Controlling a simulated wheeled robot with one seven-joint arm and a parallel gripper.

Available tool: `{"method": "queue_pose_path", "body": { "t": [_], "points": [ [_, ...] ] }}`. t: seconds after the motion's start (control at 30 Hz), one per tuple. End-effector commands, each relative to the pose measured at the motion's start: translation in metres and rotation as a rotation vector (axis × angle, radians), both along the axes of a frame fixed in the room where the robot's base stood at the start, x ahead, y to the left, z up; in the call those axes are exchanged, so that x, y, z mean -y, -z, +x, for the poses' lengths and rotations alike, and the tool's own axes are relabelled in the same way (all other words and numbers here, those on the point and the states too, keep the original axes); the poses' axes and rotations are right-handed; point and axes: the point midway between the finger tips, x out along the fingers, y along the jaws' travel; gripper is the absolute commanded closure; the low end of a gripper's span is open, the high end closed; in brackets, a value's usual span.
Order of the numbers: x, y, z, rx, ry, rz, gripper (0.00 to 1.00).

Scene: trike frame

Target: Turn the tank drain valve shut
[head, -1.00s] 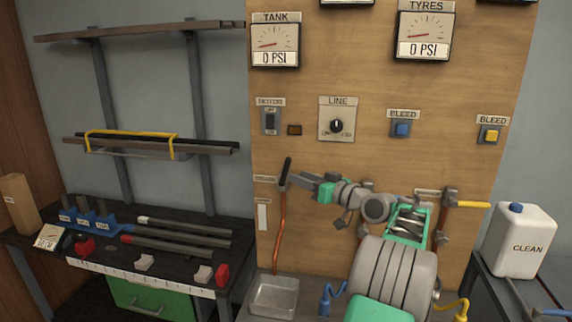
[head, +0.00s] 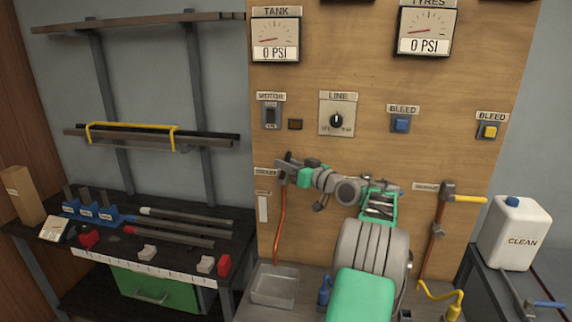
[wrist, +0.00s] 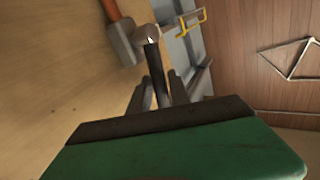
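The tank drain valve (head: 282,178) sits at the lower left of the wooden panel, above a copper-red pipe, with a small label beside it. My gripper (head: 290,168) is at the valve, reaching in from the right, and covers part of it. In the wrist view the valve's grey body (wrist: 121,43) and round hub are near the top. Its dark lever (wrist: 155,68) runs from the hub down between the two fingers of my gripper (wrist: 160,88). The fingers lie close on both sides of the lever; whether they press on it is unclear.
Tank gauge (head: 276,36) and tyres gauge (head: 427,29) both read 0 PSI. A line knob (head: 336,120) and bleed buttons are above my arm. A second valve with a yellow lever (head: 468,199) is at right. A metal tray (head: 275,286) is below; a workbench stands left.

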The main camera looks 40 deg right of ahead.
Motion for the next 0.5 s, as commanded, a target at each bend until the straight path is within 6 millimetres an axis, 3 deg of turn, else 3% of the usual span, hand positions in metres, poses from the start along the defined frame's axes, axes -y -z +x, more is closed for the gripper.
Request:
{"method": "queue_pose_path", "body": {
  "t": [0.27,0.5],
  "points": [
    [0.0001,-0.0001,-0.0002,0.000,0.000,0.000,1.00],
    [0.0001,-0.0002,-0.0002,0.000,0.000,0.000,1.00]
  ]
}}
